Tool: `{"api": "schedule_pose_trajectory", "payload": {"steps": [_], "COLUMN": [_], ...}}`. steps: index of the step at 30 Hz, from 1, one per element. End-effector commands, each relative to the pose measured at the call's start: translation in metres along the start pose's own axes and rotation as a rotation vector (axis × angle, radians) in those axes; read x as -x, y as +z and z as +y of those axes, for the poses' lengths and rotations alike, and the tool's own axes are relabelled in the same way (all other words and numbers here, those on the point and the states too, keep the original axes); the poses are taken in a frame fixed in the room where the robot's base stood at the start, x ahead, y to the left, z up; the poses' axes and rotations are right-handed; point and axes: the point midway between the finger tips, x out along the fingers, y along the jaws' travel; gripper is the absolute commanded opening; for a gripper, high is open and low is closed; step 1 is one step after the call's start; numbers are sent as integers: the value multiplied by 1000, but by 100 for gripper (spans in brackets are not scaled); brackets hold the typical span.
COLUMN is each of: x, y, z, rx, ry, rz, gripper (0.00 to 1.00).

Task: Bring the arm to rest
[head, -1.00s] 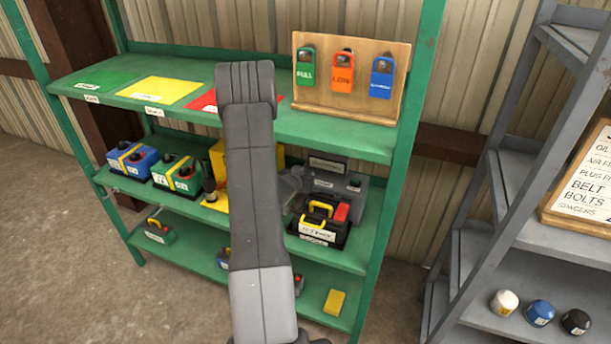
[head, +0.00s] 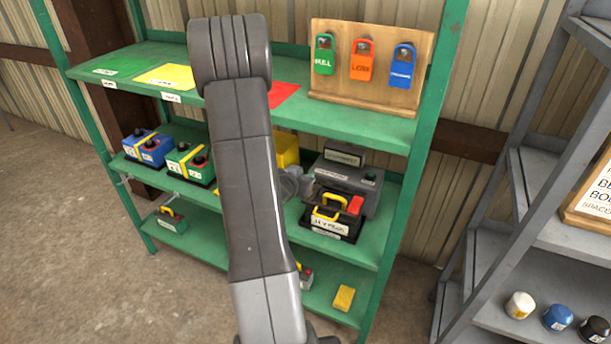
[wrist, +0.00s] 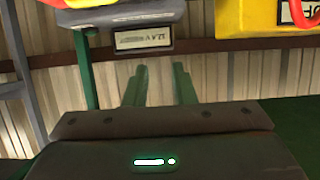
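My arm (head: 245,160) rises through the middle of the head view, bent at a thick joint near the top shelf. My gripper is mostly hidden behind it there. In the wrist view my gripper (wrist: 159,80) shows two dark green fingers standing apart, with only the wall visible between them. It is open and empty. A grey device (head: 345,175) with a display stands on the middle shelf, to the right of the arm. It also shows at the top of the wrist view (wrist: 130,12), beyond the fingers.
A green rack (head: 340,117) holds several batteries, a yellow box (head: 286,150) partly behind my arm, and a tag board (head: 372,95) on top. A black case with a yellow handle (head: 332,217) stands before the grey device. A grey rack (head: 545,210) stands right. Floor at left is open.

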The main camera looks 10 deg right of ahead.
Motion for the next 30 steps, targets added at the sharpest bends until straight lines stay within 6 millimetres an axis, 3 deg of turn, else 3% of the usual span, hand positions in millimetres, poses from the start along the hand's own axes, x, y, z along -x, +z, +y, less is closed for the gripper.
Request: {"api": "schedule_pose_trajectory", "payload": {"steps": [14, 30], "x": [-9, -98], "y": [0, -1], "z": [0, 1], "rx": [0, 0], "ry": [2, 2], "rz": [0, -1], "gripper": [24, 24]}}
